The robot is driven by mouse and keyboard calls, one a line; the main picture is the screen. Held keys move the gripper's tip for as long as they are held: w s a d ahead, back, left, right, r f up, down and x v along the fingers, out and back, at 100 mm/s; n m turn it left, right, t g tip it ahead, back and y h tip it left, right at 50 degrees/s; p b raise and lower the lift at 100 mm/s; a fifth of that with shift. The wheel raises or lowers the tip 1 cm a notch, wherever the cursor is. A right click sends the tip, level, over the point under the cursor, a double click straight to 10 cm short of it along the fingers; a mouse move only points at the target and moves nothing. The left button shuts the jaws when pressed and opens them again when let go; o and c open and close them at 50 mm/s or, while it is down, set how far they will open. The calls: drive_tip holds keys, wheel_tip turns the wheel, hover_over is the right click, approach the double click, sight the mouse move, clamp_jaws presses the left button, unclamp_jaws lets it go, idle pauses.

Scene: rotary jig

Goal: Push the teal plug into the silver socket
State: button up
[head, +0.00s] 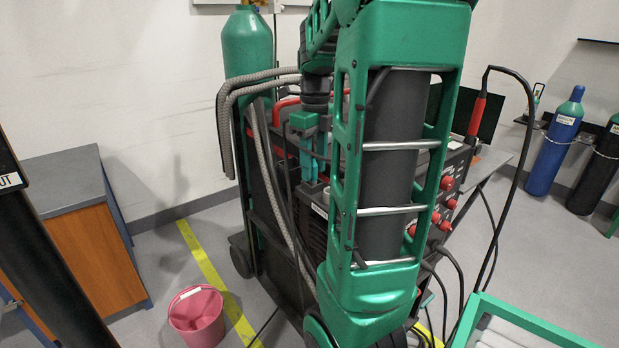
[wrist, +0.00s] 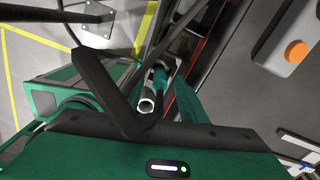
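In the wrist view, a teal piece (wrist: 160,80), which looks like the plug, shows between dark parts near the middle. A silver ring-shaped end (wrist: 147,105), which looks like the socket, shows just below it in the picture. Whether the two touch is not clear. A dark bar and a green edge of my gripper lie on either side of them. In the head view, my gripper (head: 308,150) points down beside the welding cart, partly behind my green arm. I cannot make out the plug or socket there, nor whether the fingers hold anything.
The welding cart (head: 452,192) with red knobs stands behind my arm, with grey hoses (head: 262,130) looping at its left. A green gas cylinder (head: 248,45) stands behind.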

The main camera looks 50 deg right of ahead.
clamp_jaws()
drive_tip(key=shift+r, duration=0.15)
